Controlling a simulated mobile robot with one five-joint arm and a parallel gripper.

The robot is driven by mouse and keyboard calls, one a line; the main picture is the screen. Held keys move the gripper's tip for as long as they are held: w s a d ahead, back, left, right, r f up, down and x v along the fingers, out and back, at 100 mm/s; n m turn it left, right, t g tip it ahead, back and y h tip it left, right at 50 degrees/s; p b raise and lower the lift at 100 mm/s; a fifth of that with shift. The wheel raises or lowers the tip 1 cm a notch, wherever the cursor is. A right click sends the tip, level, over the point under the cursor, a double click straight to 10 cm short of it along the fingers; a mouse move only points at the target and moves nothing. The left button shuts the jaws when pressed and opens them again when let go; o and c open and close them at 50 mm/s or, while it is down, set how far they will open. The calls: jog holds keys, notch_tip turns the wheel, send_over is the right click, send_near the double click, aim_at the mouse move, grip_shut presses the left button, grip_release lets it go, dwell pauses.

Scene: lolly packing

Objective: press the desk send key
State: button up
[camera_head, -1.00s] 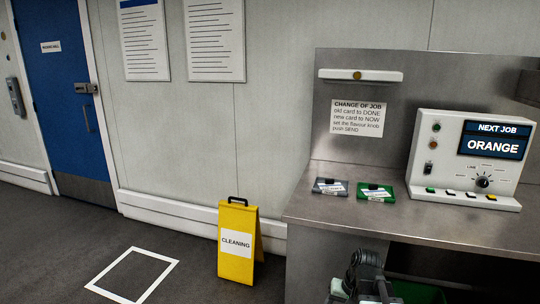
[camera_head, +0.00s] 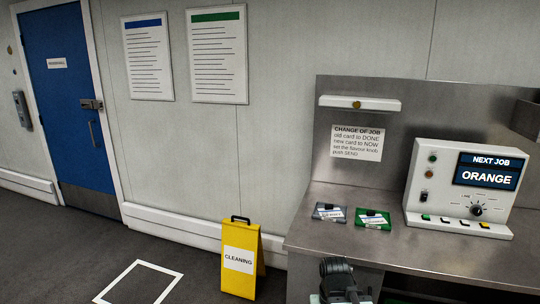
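The white desk console (camera_head: 412,190) stands at the right of the steel counter. Its screen (camera_head: 487,171) reads NEXT JOB and ORANGE. A row of small keys runs along its front ledge, with a green key (camera_head: 426,217) at the left end and a yellow key (camera_head: 485,225) at the right end. Their labels are too small to read, so I cannot tell which is send. A dark flavour knob (camera_head: 476,210) sits above them. My gripper (camera_head: 341,283) is a dark shape low at the counter's front edge, well apart from the console; its fingers cannot be made out.
A grey card holder (camera_head: 330,213) and a green one (camera_head: 372,220) lie left of the console on the steel counter (camera_head: 400,250). A notice (camera_head: 357,143) hangs behind. A yellow cleaning sign (camera_head: 239,270) stands on the floor left of the counter. A blue door (camera_head: 70,110) is far left.

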grip_shut()
dwell(1.6)
